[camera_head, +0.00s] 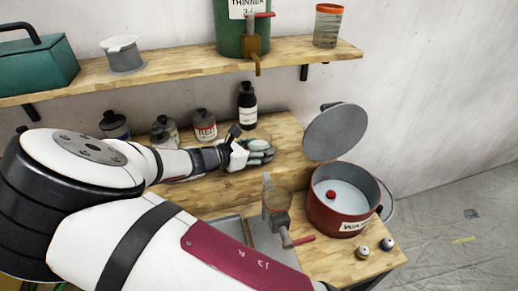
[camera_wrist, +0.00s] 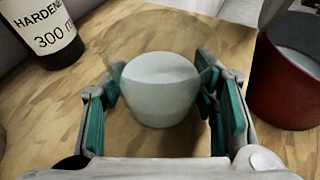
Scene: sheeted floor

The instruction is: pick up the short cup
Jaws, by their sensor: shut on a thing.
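The short cup (camera_wrist: 160,92) is a low, round cup, pale grey-white inside with a clear-looking rim. In the wrist view it sits upright between the teal finger pads of my gripper (camera_wrist: 160,105), which is shut on it from both sides. In the head view my gripper (camera_head: 250,153) is over the wooden bench, and the cup (camera_head: 264,143) shows only in part beside the fingers. The cup's underside is hidden, so I cannot tell whether it touches the bench.
A dark hardener bottle (camera_head: 247,105) stands close behind my gripper. Several smaller bottles, one a red-labelled bottle (camera_head: 204,125), stand to its left. A red pot (camera_head: 343,208) with a raised grey lid (camera_head: 335,132) is at right. A shelf (camera_head: 175,63) runs above.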

